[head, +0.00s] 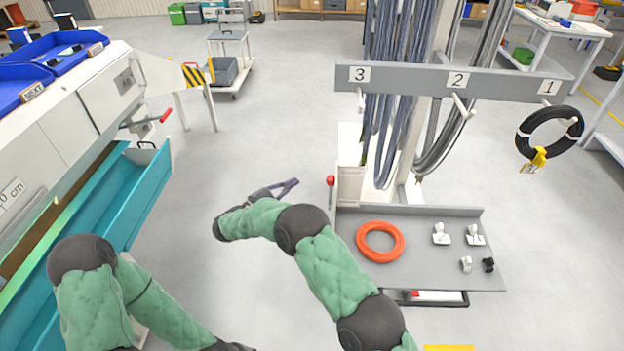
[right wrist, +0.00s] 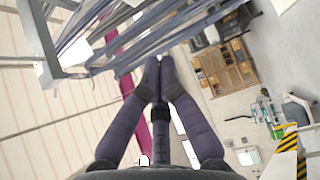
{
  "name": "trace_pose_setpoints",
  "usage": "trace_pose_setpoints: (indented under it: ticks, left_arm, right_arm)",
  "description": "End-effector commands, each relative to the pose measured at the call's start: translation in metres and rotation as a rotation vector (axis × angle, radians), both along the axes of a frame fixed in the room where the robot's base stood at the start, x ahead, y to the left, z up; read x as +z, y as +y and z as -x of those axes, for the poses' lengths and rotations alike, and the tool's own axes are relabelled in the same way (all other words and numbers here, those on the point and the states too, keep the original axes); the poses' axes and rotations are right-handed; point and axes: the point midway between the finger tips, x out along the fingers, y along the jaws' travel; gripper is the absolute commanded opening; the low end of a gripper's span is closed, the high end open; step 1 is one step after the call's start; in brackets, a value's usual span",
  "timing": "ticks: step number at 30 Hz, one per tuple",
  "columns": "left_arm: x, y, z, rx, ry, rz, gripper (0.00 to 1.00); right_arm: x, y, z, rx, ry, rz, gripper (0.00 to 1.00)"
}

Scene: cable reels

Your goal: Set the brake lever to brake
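A lever with a red grip (head: 165,116) sticks out from the end of the white machine at the left in the head view. A red ball knob (head: 331,180) shows at the left side of the cable rack. No label marks either as the brake lever. My right gripper (head: 296,182) is in the free space between them, nearer the red knob and apart from it. In the right wrist view, its two fingers (right wrist: 160,64) meet or nearly meet at the tips, with nothing between them. My left arm runs off the bottom edge, and its gripper is hidden.
The grey rack (head: 410,80) carries hanging cables and a black coil (head: 549,133). Its shelf (head: 345,222) holds an orange coil (head: 380,242) and small parts. A teal trough (head: 150,195) lies along the machine. The floor between machine and rack is clear.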

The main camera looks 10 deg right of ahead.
Motion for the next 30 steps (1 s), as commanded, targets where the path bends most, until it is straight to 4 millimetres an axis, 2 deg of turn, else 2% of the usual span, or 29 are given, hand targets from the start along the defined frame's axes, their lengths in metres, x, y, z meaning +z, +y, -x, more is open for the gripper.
trace_pose_setpoints:
  ticks: [5,18,24,30]
  left_arm:
    - [-0.002,0.000,0.000,0.000,0.000,0.000,0.40]
    - [-0.011,0.000,0.000,0.000,0.000,0.000,0.40]
    - [-0.012,0.000,0.000,0.000,0.000,0.000,0.40]
    - [-0.013,0.000,0.000,0.000,0.000,0.000,0.40]
  right_arm:
    - [0.000,-0.019,-0.010,-0.005,0.000,-0.001,0.00]
    - [0.004,-0.089,-0.050,-0.005,0.001,-0.001,0.00]
    - [0.003,-0.089,-0.026,0.000,0.003,-0.001,0.00]
    - [0.002,-0.092,-0.013,0.000,0.003,-0.001,0.00]
